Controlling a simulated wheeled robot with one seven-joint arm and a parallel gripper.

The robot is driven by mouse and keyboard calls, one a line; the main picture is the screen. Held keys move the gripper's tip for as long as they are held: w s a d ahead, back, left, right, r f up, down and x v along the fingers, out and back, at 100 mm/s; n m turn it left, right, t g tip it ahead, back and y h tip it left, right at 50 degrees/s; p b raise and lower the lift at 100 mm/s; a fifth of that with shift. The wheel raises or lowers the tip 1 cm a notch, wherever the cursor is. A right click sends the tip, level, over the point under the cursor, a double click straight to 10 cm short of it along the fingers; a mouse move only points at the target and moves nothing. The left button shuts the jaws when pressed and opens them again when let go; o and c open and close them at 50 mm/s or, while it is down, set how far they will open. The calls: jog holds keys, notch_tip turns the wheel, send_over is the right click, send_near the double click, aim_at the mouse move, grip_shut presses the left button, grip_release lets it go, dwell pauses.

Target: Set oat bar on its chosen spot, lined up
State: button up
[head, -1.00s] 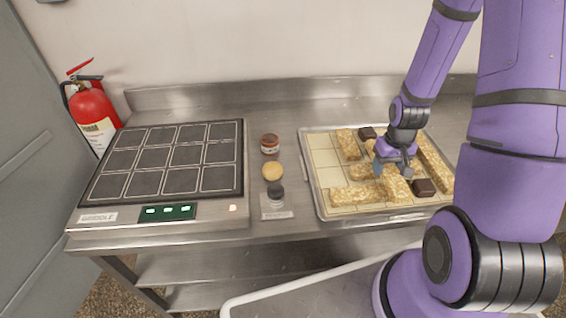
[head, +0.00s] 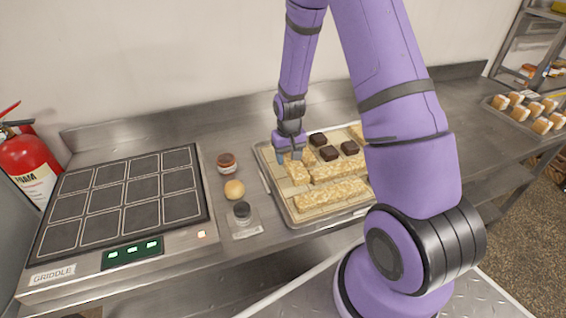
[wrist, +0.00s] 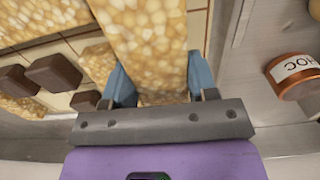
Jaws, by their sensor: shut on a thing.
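My gripper (head: 290,158) is over the left part of a metal tray (head: 268,187) in the head view. It is shut on an oat bar (head: 298,172), a pale golden, grainy block. In the wrist view the bar (wrist: 150,40) runs lengthwise away between the two blue fingers (wrist: 160,82). The tray has a cream grid liner. Other oat bars (head: 330,193) lie on it at the front and middle, with dark brown squares (head: 329,153) behind. Whether the held bar touches the liner cannot be told. Part of the tray's right side is hidden by my arm.
A griddle (head: 125,200) fills the left. Another tray of small pastries (head: 530,113) lies at the far right.

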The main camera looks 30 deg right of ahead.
aim_at(283, 169)
jog(key=shift+w+a+f, duration=0.1)
jog(key=shift+w+a, duration=0.3)
jog(key=shift+w, duration=0.35)
jog(key=shift+w+f, duration=0.1)
jog(key=shift+f, duration=1.65)
jog(key=shift+f, duration=0.15)
jog(key=o, duration=1)
